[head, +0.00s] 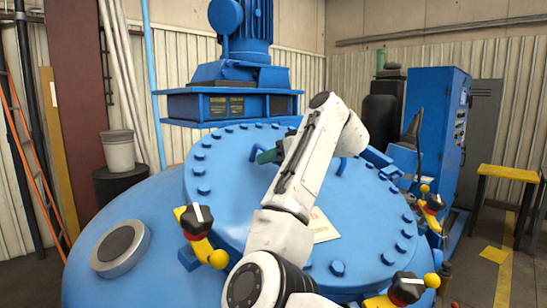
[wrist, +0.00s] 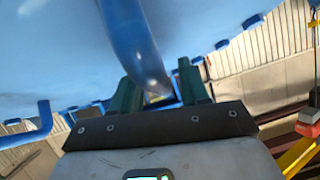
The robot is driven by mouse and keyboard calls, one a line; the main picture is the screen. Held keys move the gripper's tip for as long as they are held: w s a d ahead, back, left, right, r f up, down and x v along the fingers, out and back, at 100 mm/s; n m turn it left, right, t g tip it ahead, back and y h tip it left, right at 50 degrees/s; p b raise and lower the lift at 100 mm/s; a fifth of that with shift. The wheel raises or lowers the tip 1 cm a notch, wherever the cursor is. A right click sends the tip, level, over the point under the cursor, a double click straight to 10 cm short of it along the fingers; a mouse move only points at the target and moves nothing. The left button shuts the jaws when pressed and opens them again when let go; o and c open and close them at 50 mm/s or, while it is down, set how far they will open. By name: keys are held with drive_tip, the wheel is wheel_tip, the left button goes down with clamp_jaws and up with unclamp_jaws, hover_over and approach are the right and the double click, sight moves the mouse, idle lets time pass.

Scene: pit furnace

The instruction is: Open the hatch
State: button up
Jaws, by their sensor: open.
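The hatch is the round blue lid (head: 228,190) with bolts around its rim, on top of the big blue furnace body (head: 110,275). My white arm reaches across the lid, hiding part of it. My gripper (head: 267,155) is over the far part of the lid, its green fingers partly hidden by my arm. In the wrist view my gripper (wrist: 160,88) is open, with a blue bent bar (wrist: 131,38) running between its two green fingers. I cannot tell whether they touch it. Another blue bent bar (wrist: 40,125) shows at left in the wrist view.
Clamps with black knobs and yellow levers sit around the lid: left (head: 201,235), right (head: 430,208) and front right (head: 405,290). A blue motor unit (head: 235,100) stands behind the lid. A blue cabinet (head: 437,115) and yellow stand (head: 508,173) are at right.

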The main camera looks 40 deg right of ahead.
drive_tip(key=shift+c, duration=0.3)
clamp_jaws()
idle(0.3)
